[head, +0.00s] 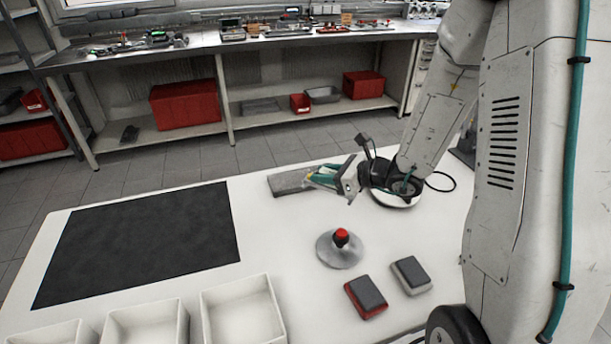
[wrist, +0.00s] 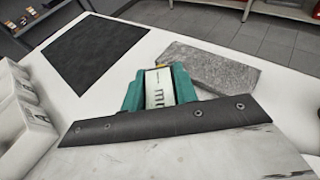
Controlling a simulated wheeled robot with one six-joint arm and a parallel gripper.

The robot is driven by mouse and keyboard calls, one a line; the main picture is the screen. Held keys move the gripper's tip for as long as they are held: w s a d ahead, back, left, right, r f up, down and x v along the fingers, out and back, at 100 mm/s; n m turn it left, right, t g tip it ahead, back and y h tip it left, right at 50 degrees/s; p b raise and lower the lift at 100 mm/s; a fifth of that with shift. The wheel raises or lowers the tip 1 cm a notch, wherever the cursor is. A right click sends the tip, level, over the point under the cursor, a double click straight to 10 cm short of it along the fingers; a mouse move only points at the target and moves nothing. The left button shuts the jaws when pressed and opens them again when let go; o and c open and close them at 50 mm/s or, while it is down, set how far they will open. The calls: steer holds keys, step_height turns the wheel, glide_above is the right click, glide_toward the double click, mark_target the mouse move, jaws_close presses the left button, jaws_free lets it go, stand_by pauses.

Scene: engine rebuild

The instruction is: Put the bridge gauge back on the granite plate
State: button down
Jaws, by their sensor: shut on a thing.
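The granite plate (head: 287,183) is a flat grey slab on the white table, and in the wrist view (wrist: 205,67) it lies just beyond my gripper, towards the right. My gripper (head: 314,177) has teal sides and points left, at the plate's right end in the head view. In the wrist view my gripper (wrist: 158,86) is shut on the bridge gauge, of which little can be made out; a pale lettered face shows between the teal parts. I cannot tell whether the gauge touches the plate.
A black mat (head: 142,240) covers the table's left. White bins (head: 243,312) line the front edge. A grey disc with a red knob (head: 341,248) and two small blocks, one red and grey (head: 366,297), one pale and grey (head: 411,275), stand nearer. The table between mat and disc is clear.

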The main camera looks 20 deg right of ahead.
steer(key=shift+s+a+f+g, duration=0.1)
steer(key=shift+s+g, duration=0.1)
steer(key=shift+g, duration=0.1)
steer(key=w, duration=0.5)
steer(key=w+a+f, duration=0.1)
steer(key=w, duration=0.4)
steer(key=w+a, duration=0.1)
steer(key=w, duration=0.3)
steer(key=shift+w+f, duration=0.2)
steer(key=shift+w, duration=0.2)
steer(key=shift+w+f, duration=0.25)
steer(key=shift+f, duration=1.55)
steer(key=shift+f, duration=0.15)
steer(key=c, duration=1.1)
jaws_free()
